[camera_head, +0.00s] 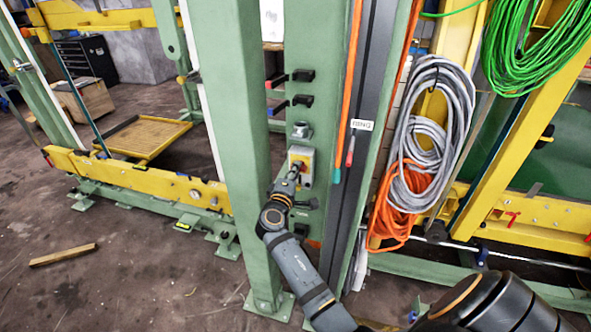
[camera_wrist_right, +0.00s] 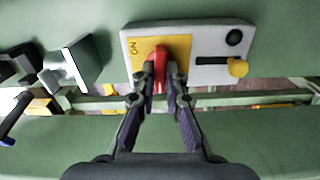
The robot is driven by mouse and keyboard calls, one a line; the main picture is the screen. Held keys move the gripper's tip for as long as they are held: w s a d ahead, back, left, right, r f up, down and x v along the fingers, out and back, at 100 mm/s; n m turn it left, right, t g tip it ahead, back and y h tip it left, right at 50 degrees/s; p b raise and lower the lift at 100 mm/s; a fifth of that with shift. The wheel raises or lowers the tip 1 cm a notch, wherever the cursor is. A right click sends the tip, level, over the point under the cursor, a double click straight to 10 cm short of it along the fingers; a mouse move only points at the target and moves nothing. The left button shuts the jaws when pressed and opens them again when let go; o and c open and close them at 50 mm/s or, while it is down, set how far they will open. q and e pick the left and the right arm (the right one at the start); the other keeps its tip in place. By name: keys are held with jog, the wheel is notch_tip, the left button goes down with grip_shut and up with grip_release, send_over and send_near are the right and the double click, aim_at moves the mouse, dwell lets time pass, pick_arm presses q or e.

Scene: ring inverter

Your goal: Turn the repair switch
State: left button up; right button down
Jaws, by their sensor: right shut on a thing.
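The repair switch (camera_wrist_right: 159,54) is a red handle on a yellow plate marked "ON", set in a light grey box on a green frame. In the head view the switch box (camera_head: 303,160) sits on the green upright, partly hidden by my right gripper (camera_head: 293,172). In the right wrist view my right gripper (camera_wrist_right: 159,78) has its two fingertips closed on either side of the red handle. The handle points along the gripper's approach in that view. My left gripper is not in view.
Beside the handle on the same box are a yellow knob (camera_wrist_right: 238,67) and a black button (camera_wrist_right: 234,37). Black latches (camera_head: 303,76) are above the box. Grey cable coils (camera_head: 440,110) and orange cable (camera_head: 392,205) hang to the right. A wood block (camera_head: 63,255) lies on the floor.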

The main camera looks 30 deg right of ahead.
jog(key=shift+n, duration=0.5)
jog(key=c, duration=1.4)
grip_release()
